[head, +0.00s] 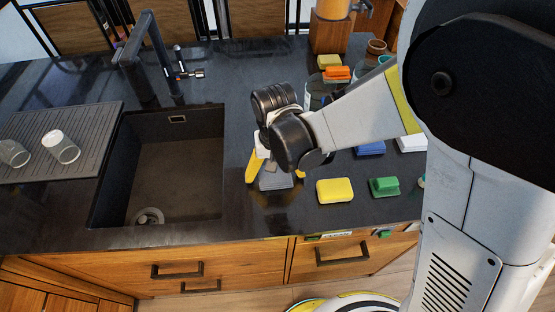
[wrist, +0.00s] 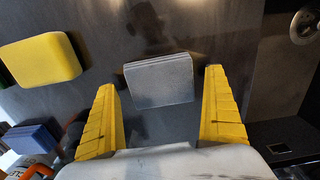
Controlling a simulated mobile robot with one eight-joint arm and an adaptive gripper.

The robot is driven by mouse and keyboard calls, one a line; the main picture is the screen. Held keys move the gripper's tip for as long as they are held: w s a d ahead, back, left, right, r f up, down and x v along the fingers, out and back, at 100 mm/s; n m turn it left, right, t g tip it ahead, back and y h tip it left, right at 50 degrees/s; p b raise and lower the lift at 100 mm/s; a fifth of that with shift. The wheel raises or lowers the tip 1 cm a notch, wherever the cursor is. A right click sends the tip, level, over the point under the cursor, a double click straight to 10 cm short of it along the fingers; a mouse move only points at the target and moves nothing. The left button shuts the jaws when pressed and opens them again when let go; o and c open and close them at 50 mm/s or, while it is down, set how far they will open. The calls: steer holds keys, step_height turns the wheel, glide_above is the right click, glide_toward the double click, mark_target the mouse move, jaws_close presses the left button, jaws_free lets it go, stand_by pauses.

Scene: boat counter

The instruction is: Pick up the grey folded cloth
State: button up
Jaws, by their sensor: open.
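The grey folded cloth (wrist: 160,80) lies flat on the dark counter. In the wrist view it is centred just past and between the tips of my gripper (wrist: 160,88). My gripper's yellow fingers are wide apart, with nothing held between them. In the head view my gripper (head: 276,176) points down over the counter right of the sink, and part of the cloth (head: 275,181) shows between the fingers. The rest of the cloth is hidden by my gripper there.
A yellow sponge (head: 335,190) and a green block (head: 384,187) lie right of the cloth. A blue item (head: 370,148) lies behind them. The sink (head: 165,180) is to the left, with two cups (head: 61,147) on the drainboard (head: 90,130). The counter's front edge is near.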

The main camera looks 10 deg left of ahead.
steer(key=c, duration=1.1)
steer(key=shift+c, duration=0.2)
steer(key=shift+r, duration=0.1)
steer(key=shift+r, duration=0.25)
step_height(320, 180, up, 4)
steer(key=shift+p, duration=1.05)
steer(key=s+d+r+p, duration=0.2)
steer(key=d+r, duration=0.4)
steer(key=d, duration=0.5)
steer(key=shift+s+d+r+p, duration=0.2)
steer(key=shift+s+p, duration=0.2)
steer(key=shift+s, duration=0.25)
